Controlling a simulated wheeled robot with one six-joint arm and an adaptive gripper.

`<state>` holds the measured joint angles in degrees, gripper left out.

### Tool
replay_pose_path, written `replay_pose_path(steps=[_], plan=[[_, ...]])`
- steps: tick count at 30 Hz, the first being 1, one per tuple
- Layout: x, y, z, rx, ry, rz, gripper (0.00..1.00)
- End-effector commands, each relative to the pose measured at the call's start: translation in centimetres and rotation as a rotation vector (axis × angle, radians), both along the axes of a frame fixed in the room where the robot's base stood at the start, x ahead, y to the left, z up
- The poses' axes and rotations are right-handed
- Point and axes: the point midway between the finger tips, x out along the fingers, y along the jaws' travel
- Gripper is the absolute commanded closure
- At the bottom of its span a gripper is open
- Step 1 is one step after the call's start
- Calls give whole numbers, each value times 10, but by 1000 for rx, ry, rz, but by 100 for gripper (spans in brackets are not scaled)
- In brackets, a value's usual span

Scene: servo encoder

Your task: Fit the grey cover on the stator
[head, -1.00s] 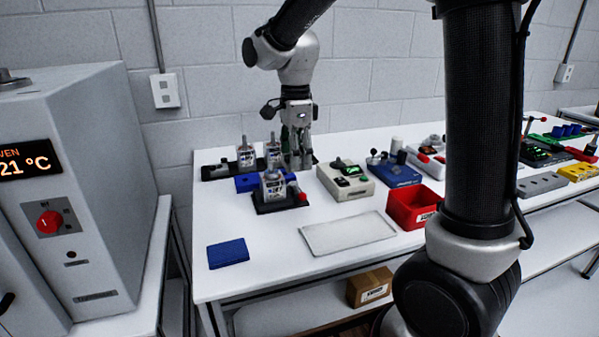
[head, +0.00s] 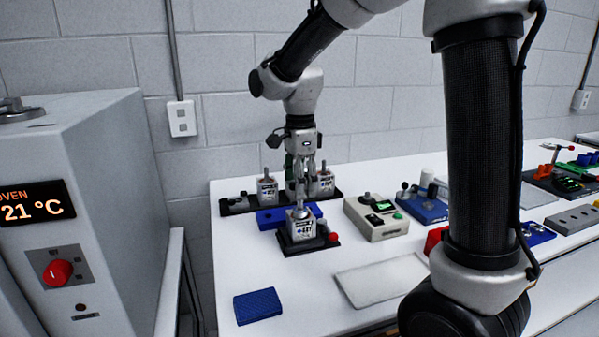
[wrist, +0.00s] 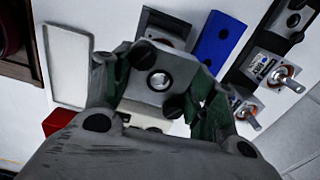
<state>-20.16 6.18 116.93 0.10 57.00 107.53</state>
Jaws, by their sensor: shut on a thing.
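My gripper (head: 299,186) points straight down over the front stator (head: 301,228), a labelled block in a black fixture (head: 312,244) with a red knob. In the wrist view, its green-padded fingers are shut on the grey cover (wrist: 143,88), a squarish plate with a round metal-ringed hole. The cover is low over the stator in line with it. I cannot tell whether the two touch, since the fingers and the cover hide the stator's top.
Two similar labelled units (head: 267,189) with upright shafts stand on a black rack behind. A blue block (head: 268,219) lies between. A grey control box (head: 376,219) is close on the right. A pale tray (head: 382,279) and a blue pad (head: 257,306) lie in front.

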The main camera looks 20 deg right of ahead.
Motion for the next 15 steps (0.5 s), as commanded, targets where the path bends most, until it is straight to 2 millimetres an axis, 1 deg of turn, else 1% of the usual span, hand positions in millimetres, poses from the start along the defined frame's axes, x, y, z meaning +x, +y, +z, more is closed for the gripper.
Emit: replay_pose_path(steps=[8, 15], plan=[[1, 0, 0, 1, -3, 0, 71], [1, 0, -7, 0, -2, 0, 71]])
